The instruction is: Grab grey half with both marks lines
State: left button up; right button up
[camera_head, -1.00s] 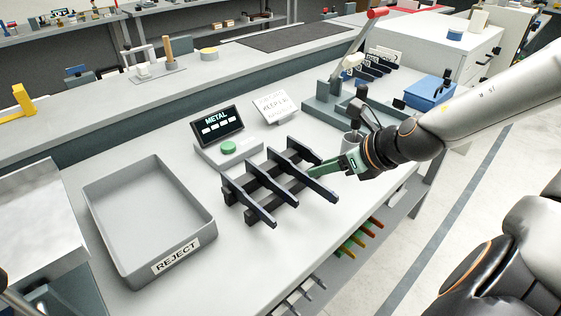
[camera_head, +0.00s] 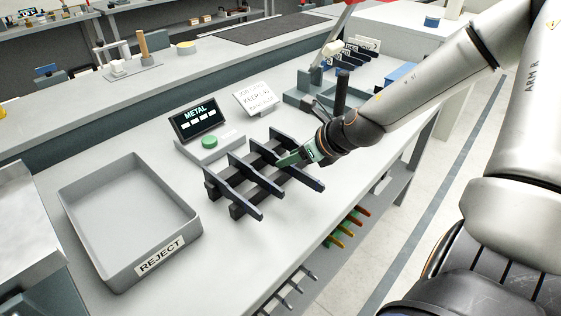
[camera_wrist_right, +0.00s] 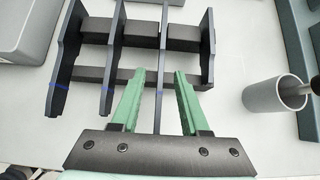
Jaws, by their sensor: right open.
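Several dark grey pieces lie side by side across a dark two-rail rack in the middle of the bench. In the right wrist view, the left piece (camera_wrist_right: 68,48) and the second piece (camera_wrist_right: 115,48) each show a blue line. A third piece (camera_wrist_right: 164,50) runs between my fingers; I cannot make out both mark lines on it. My right gripper (camera_head: 288,158), with green fingers, is open around the third piece (camera_wrist_right: 160,75), no clear contact showing. My left gripper is out of view.
A grey REJECT tray (camera_head: 78,215) stands left of the rack (camera_wrist_right: 95,76). A METAL display (camera_head: 195,117) with a green button and a written sign (camera_head: 255,97) stand behind it. A grey cup (camera_wrist_right: 272,94) is close right of the gripper.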

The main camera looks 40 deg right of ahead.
jog(key=shift+b+x, duration=0.5)
jog(key=shift+x, duration=1.85)
jog(key=shift+d, duration=0.1)
jog(key=shift+c, duration=0.3)
grip_shut()
